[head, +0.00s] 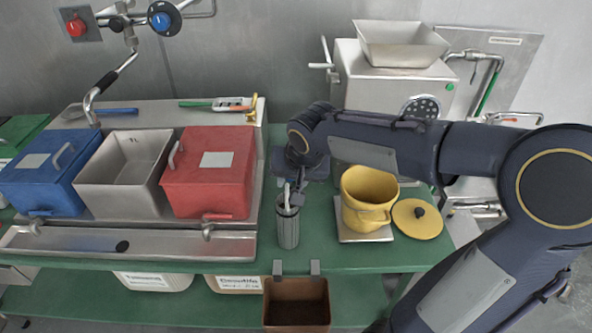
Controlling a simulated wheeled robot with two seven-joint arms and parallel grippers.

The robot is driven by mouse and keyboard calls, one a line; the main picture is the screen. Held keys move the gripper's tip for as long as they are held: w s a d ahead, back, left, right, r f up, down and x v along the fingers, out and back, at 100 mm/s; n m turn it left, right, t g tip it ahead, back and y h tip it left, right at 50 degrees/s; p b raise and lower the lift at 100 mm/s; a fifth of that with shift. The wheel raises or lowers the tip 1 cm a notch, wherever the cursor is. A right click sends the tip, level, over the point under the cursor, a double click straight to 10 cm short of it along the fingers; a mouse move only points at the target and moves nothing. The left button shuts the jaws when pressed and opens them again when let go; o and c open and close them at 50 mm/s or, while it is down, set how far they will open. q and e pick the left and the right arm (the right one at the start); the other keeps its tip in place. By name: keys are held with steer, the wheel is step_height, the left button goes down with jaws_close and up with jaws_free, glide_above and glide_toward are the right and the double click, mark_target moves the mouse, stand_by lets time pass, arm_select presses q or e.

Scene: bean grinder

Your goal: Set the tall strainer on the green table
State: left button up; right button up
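The tall strainer (288,231) is a grey, upright cylinder over the middle of the green table (245,262), left of the yellow pot. My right gripper (292,197) points down at its top, with the fingers at the rim. It looks shut on the strainer's upper edge, though the fingertips are small and partly hidden. I cannot tell whether the strainer's base touches the table or hangs just above it. My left gripper is not in view.
The yellow pot (366,200) stands on a square plate, its lid (417,219) beside it. A red bin (212,172) and sink ledge lie left. A brown box (296,303) hangs at the front edge. Green surface is free around the strainer.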

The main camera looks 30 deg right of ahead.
steer(key=v, duration=0.5)
steer(key=s+a+f+n+y, duration=0.2)
steer(key=s+a+f, duration=0.1)
steer(key=s, duration=0.5)
steer(key=s+a+f+n+y, duration=0.2)
steer(key=s+a+f+n, duration=0.1)
steer(key=s, duration=0.6)
steer(key=shift+s+a+f+t, duration=0.25)
steer(key=shift+s+a+t, duration=0.05)
steer(key=shift+a, duration=0.1)
